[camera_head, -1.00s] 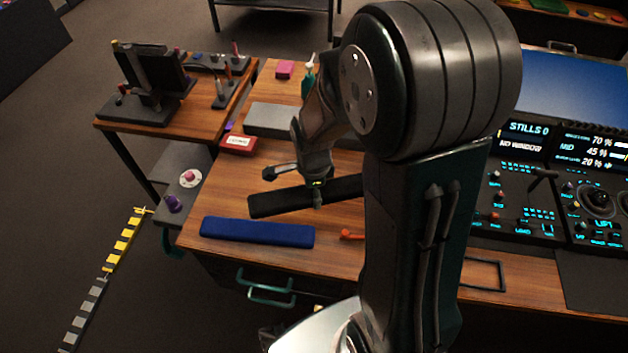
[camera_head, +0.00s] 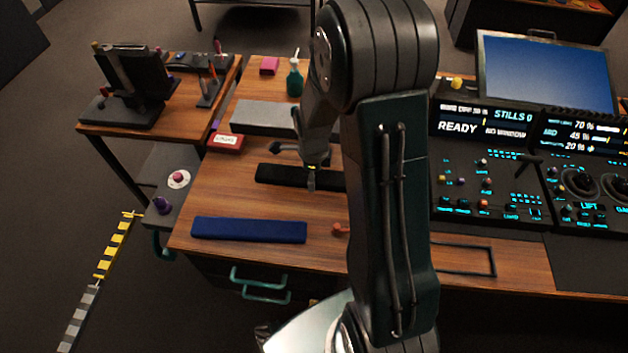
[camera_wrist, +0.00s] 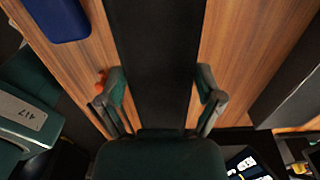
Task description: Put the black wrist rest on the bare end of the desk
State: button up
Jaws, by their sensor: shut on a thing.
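The black wrist rest (camera_head: 272,174) lies crosswise over the left part of the wooden desk (camera_head: 222,188), behind and roughly parallel to a blue bar. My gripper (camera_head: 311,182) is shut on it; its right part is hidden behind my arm. In the wrist view the black wrist rest (camera_wrist: 155,50) runs between the two fingers of my gripper (camera_wrist: 161,92), one along each long side. Whether it touches the desk or hangs just above it, I cannot tell. Bare wood shows to its left.
The blue bar (camera_head: 249,230) lies at the front left edge. A grey block (camera_head: 263,117), a red-and-white box (camera_head: 226,141) and a green bottle (camera_head: 294,78) stand farther back. An orange-red item (camera_head: 340,230) lies in front. The control console (camera_head: 490,180) is at right.

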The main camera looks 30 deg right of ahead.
jog(key=w+f, duration=0.1)
jog(key=w+d+f, duration=0.1)
jog(key=w+f, duration=0.1)
jog(key=f, duration=0.1)
jog(key=shift+d+f, duration=0.1)
jog(key=shift+d, duration=0.2)
notch_tip(320, 180, down, 3)
jog(key=shift+w+d+f, duration=0.1)
jog(key=shift+f, duration=0.05)
jog(key=o, duration=1)
